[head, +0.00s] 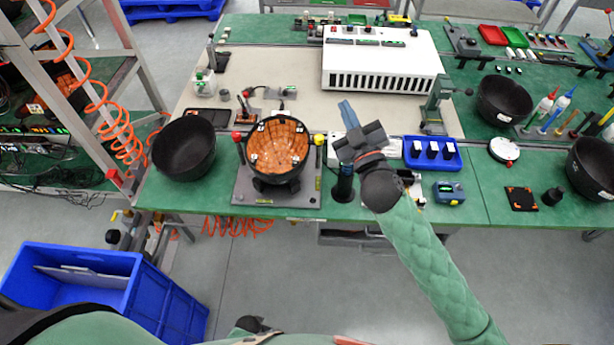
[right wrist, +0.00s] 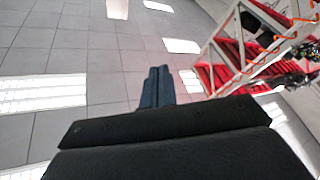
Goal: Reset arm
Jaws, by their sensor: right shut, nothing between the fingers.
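My right gripper (head: 350,115) is raised over the front middle of the green workbench (head: 290,206). Its blue-grey fingers are together with nothing between them. In the right wrist view the closed fingers (right wrist: 157,87) point up toward the ceiling lights, clear of any object. My right arm in its green quilted sleeve comes in from the lower right. My left gripper does not show; only a green part of my body shows at the bottom edge.
A fixture with an orange-lined black bowl (head: 277,147) stands left of my gripper, with a black bowl (head: 184,149) further left. A blue tray (head: 433,154) and a white slotted box (head: 380,65) lie to the right and behind. A blue crate (head: 90,290) stands on the floor.

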